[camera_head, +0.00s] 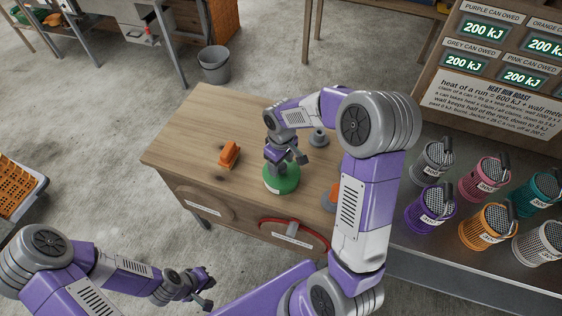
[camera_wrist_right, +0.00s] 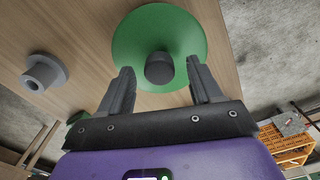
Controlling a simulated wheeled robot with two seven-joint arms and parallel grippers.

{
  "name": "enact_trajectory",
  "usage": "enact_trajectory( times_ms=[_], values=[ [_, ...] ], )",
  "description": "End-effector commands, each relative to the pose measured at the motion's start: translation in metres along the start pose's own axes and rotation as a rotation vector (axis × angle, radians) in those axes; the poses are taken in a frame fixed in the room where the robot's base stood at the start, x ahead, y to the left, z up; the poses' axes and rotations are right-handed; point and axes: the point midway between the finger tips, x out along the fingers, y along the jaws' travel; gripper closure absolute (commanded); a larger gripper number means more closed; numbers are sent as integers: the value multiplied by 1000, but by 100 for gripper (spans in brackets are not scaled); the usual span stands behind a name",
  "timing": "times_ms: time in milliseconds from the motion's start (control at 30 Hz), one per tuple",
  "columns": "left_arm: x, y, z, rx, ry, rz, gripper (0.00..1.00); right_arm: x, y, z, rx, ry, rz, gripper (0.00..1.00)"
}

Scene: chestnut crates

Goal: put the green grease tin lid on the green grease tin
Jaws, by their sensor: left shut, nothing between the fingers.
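The green grease tin (camera_head: 281,181), round with a white label on its side, stands on the wooden bench near its front edge. In the right wrist view a wide green disc with a dark knob, the lid (camera_wrist_right: 185,40), fills the top centre. It appears to lie on the tin, but its seating cannot be judged. My right gripper (camera_head: 285,161) is over it; in the wrist view its fingers (camera_wrist_right: 160,78) are open, apart on either side of the knob. My left gripper (camera_head: 204,288) is shut and empty, low in front of the bench.
A grey flanged piece (camera_head: 319,138) and an orange piece (camera_head: 229,154) stand on the bench. Another orange piece (camera_head: 333,196) is partly behind my right arm. A small green patch (camera_wrist_right: 78,117) is unclear. Several mesh cans are at the right. The bench's left part is clear.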

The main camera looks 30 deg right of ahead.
Motion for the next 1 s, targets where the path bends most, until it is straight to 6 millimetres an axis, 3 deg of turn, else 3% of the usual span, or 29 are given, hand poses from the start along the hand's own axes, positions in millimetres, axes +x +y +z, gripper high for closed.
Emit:
enact_trajectory(
  times_ms=[267,700,1000],
  values=[
    [-1,0,0,0,0,0,100,-3,0,0,0,1,0,36],
    [-16,6,1,0,0,0,100,-67,0,-1,0,3,1,36],
    [-17,6,1,0,0,0,100,-76,0,0,-1,1,0,36]
  ],
)
